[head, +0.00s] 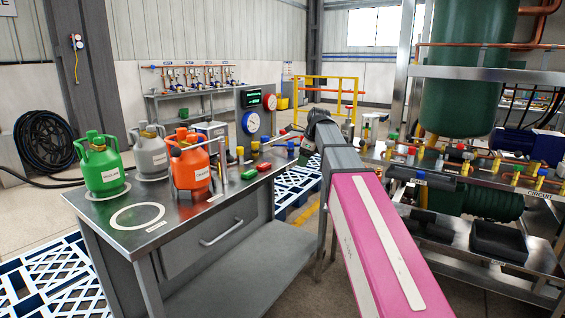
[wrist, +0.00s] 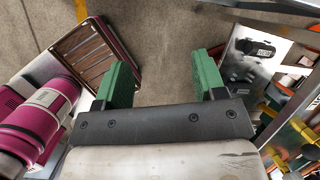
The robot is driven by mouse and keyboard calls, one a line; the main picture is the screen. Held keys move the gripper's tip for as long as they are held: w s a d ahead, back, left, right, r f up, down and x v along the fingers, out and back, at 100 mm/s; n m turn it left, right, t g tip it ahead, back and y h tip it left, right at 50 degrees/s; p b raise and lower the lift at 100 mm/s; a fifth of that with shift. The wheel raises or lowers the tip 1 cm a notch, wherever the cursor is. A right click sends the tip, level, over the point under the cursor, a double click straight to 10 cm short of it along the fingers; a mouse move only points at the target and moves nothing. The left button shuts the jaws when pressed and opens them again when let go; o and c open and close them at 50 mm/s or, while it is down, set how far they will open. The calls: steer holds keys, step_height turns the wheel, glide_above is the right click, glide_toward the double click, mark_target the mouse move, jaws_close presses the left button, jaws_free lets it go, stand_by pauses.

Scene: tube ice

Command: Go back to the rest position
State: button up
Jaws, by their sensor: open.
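My gripper shows in the wrist view (wrist: 164,80), with two green fingers wide apart. Nothing is between them, and bare concrete floor shows beyond. In the head view my pink and grey arm reaches forward from the bottom right, between the workbench (head: 218,232) and the green machine's steel frame. The fingers cannot be made out in the head view. Green (head: 101,168), grey (head: 151,158) and orange (head: 191,166) gas cylinders stand upright on the workbench, apart from my arm.
A white ring mark (head: 137,216) lies on the bench's front left. The machine's steel shelf (head: 480,178) carries valves and fittings to the right of my arm. A blue pallet (head: 48,285) lies on the floor at left. A yellow rail (head: 328,88) stands behind.

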steer(key=s+d+f+n+h, duration=0.1)
steer(key=s+d+f+n, duration=0.2)
steer(key=s+f+n, duration=0.4)
steer(key=s+d+f+n+g+h, duration=0.1)
steer(key=s+d+f+n, duration=0.3)
steer(key=f, duration=1.4)
steer(key=s+d+f+n+g+h, duration=0.1)
steer(key=s+d+f+n, duration=0.2)
steer(key=s+f+n, duration=0.7)
steer(key=s+f, duration=0.2)
steer(key=s, duration=0.1)
steer(key=shift+s+d+f, duration=0.15)
steer(key=shift+d+f, duration=0.05)
steer(key=shift+f, duration=0.15)
